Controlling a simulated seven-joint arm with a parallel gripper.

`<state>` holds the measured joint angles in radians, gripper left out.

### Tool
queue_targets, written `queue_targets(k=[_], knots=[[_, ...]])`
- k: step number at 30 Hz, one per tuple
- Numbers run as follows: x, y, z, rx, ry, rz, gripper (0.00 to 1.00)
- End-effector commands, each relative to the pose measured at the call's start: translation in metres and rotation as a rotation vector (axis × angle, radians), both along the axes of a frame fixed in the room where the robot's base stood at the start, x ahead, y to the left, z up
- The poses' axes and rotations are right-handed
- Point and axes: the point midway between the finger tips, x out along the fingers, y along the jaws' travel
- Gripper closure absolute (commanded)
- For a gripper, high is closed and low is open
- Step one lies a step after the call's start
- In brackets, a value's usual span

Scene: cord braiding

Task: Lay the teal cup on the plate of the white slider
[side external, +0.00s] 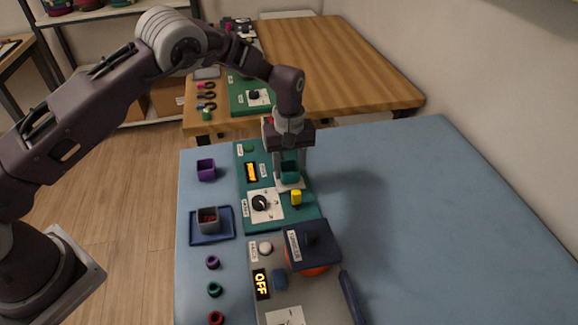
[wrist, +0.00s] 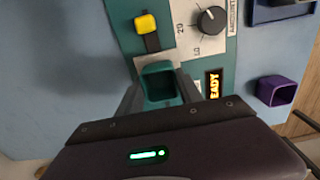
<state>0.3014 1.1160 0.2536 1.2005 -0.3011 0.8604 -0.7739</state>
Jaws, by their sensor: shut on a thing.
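The teal cup (side external: 289,168) is upright between the two fingers of my gripper (side external: 289,176), which is shut on it. In the wrist view the cup (wrist: 159,84) shows its open, empty top between the fingers of my gripper (wrist: 160,90). A white plate (side external: 291,187) on the green panel, apparently that of the white slider, lies directly below the cup. In the wrist view only a pale edge of this plate (wrist: 140,62) shows beyond the cup. I cannot tell whether the cup touches the plate.
A yellow slider knob (side external: 296,198) stands close by on the green panel (side external: 308,212), near a black dial (side external: 260,203). The blue table's right side is clear.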

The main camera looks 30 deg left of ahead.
Motion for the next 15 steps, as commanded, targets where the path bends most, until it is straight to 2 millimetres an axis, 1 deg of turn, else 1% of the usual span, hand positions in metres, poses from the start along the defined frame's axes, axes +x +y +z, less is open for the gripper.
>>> queue_targets(k=[15], knots=[[0.0000, 0.0000, -0.0037, 0.000, 0.000, 0.000, 0.96]])
